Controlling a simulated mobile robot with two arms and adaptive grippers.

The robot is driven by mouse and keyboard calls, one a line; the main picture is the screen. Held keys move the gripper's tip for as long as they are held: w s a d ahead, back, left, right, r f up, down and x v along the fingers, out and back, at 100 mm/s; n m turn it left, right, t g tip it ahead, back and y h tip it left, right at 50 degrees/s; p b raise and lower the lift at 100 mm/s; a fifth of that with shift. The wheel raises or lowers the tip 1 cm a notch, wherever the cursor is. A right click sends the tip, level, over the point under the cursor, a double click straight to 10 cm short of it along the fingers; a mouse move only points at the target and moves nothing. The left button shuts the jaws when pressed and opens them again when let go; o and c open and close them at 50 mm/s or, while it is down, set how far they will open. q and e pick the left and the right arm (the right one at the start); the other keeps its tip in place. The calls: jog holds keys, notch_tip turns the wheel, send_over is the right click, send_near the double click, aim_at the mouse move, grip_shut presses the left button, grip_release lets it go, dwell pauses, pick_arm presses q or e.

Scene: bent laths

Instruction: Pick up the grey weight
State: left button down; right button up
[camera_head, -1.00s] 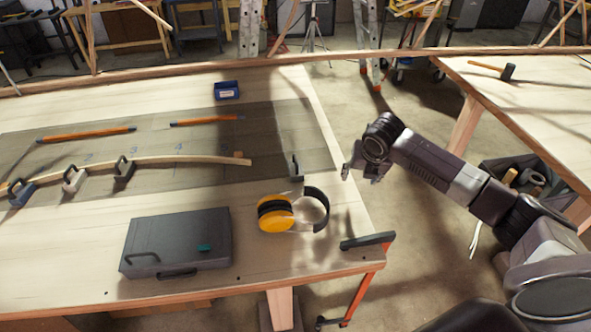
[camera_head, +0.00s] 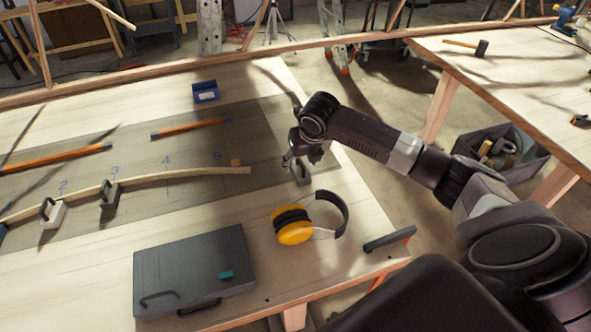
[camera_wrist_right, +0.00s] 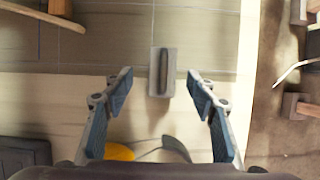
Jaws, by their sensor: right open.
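A grey weight (camera_head: 302,174) with an upright handle stands by itself near the right end of the dark mat on the workbench. My right gripper (camera_head: 293,165) is above it, partly in front of it in the head view. In the right wrist view, the weight (camera_wrist_right: 154,76) lies just ahead of the open fingertips (camera_wrist_right: 158,88), roughly centred between them, with nothing held. A second, dark grey weight (camera_head: 109,199) stands at the bent lath (camera_head: 205,170), beside a white one (camera_head: 51,216). My left gripper is not in view.
Yellow earmuffs (camera_head: 294,232) lie just in front of the weight. A grey case (camera_head: 190,270) lies at the front, a clamp (camera_head: 388,240) at the bench corner. A blue bin (camera_head: 206,92) stands at the back. The mat around the weight is mostly clear.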

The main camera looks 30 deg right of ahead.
aim_at(303, 166)
jog(key=f, duration=0.1)
jog(key=f+p, duration=0.1)
jog(key=f, duration=0.1)
jog(key=shift+w+d+f, duration=0.15)
jog(key=shift+w+d, duration=0.05)
jog(key=shift+d, duration=0.1)
jog(key=shift+p+x, duration=0.35)
jog(key=shift+x, duration=0.6)
jog(key=shift+w, duration=0.1)
jog(key=c, duration=1.2)
grip_shut()
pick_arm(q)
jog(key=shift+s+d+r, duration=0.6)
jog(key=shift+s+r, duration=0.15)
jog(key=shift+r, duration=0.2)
pick_arm(e)
jog(key=shift+w, duration=0.15)
